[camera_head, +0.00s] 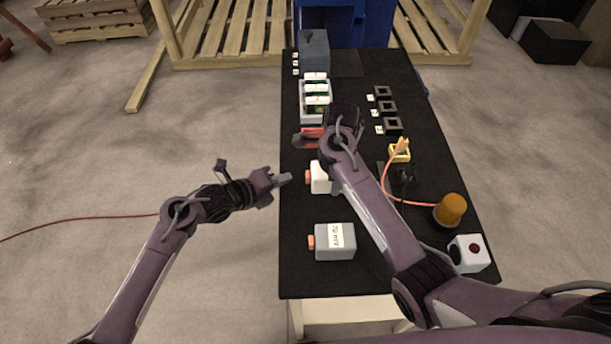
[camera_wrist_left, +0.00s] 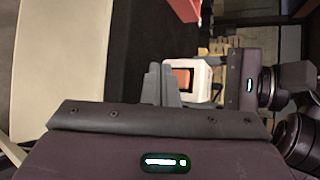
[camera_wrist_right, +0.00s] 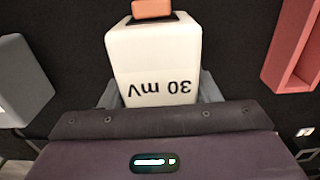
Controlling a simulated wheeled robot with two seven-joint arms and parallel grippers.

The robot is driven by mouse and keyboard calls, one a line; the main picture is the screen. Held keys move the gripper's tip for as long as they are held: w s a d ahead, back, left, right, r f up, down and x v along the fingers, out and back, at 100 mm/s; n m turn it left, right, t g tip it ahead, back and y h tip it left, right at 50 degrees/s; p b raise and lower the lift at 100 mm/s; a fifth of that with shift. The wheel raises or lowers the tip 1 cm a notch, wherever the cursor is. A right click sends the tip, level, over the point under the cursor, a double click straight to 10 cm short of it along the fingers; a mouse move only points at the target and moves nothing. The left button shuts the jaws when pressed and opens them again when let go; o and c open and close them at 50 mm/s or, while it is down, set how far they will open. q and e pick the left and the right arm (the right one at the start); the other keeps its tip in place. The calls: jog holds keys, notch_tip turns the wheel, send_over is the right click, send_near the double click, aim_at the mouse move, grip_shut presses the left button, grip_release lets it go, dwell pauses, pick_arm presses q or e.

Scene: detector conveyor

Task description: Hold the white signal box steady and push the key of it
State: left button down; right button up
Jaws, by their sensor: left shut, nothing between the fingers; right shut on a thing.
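The white signal box (camera_head: 320,180) stands near the table's left edge, its orange key (camera_head: 308,177) facing left. In the right wrist view the white box (camera_wrist_right: 155,55) is marked "30 mV" and its key (camera_wrist_right: 152,8) shows at the top. My right gripper (camera_wrist_right: 157,92) is shut on the box, one finger on each side; the right arm partly hides it in the head view. My left gripper (camera_head: 286,179) is shut and empty, a short gap left of the key. The left wrist view shows the orange key (camera_wrist_left: 182,78) just beyond the fingertips.
A grey box (camera_head: 334,245) marked "70 mV" stands on the black table (camera_head: 310,280) nearer me. A red holder (camera_head: 311,133) lies behind the white box. An orange beacon (camera_head: 450,209) and a white button box (camera_head: 470,254) stand at the right. Floor left of the table is clear.

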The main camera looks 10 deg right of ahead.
pick_arm(q)
jog(key=shift+s+d, duration=0.1)
jog(key=shift+d, duration=0.8)
dwell(1.4)
jog(key=shift+d, duration=0.4)
jog(key=shift+s+d, duration=0.15)
jog(key=shift+d, duration=0.45)
dwell(0.8)
jog(key=shift+a, duration=1)
jog(key=a, duration=0.3)
jog(key=w+a, duration=0.1)
jog(key=a, duration=0.1)
